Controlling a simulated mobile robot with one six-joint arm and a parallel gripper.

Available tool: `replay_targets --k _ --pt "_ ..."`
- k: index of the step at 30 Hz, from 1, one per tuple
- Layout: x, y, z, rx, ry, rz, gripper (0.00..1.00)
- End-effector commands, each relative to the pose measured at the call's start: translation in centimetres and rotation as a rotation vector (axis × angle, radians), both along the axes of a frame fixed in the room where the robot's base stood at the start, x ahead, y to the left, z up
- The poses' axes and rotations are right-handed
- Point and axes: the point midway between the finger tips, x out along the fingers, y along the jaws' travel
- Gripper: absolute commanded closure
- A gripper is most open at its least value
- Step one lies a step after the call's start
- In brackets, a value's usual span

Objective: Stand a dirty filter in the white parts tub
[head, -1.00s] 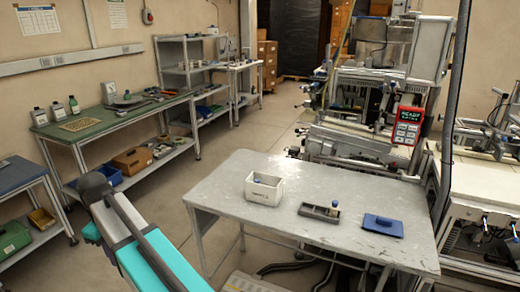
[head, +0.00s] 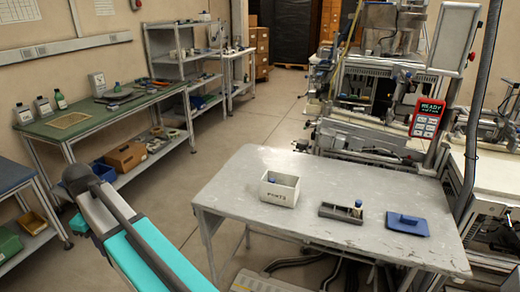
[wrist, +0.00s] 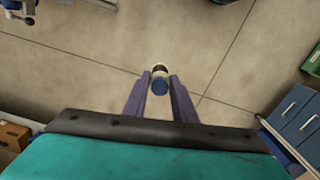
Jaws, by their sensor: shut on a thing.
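My gripper (wrist: 160,95) is shut on a small cylindrical filter (wrist: 160,85) with a blue end, a pale body and a dark band, in the wrist view. It is over bare floor, away from the table. In the head view my arm hides the fingers and the filter. The white parts tub (head: 279,190) stands on the grey table, left of its middle, with PARTS on its front. A small blue top shows inside it; its lower part is hidden. Another blue-topped filter (head: 358,208) stands at the right end of a dark grey tray.
The dark grey tray (head: 333,212) lies right of the tub on the grey table (head: 250,222). A machine stands behind the table. A green bench (head: 95,125) runs along the left wall, with open floor between.

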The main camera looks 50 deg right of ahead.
Motion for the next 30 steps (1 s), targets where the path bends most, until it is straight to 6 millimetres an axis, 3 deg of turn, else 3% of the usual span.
replay_targets --k 11,17,23,30 --pt "0.0 0.0 0.0 0.000 0.000 0.000 0.97" --pt "0.1 -1.2 0.4 0.000 0.000 -0.028 0.97" --pt "0.3 -5.1 1.6 0.000 0.000 -0.120 0.97" --pt "0.1 -12.3 3.4 0.000 0.000 -0.285 0.97"
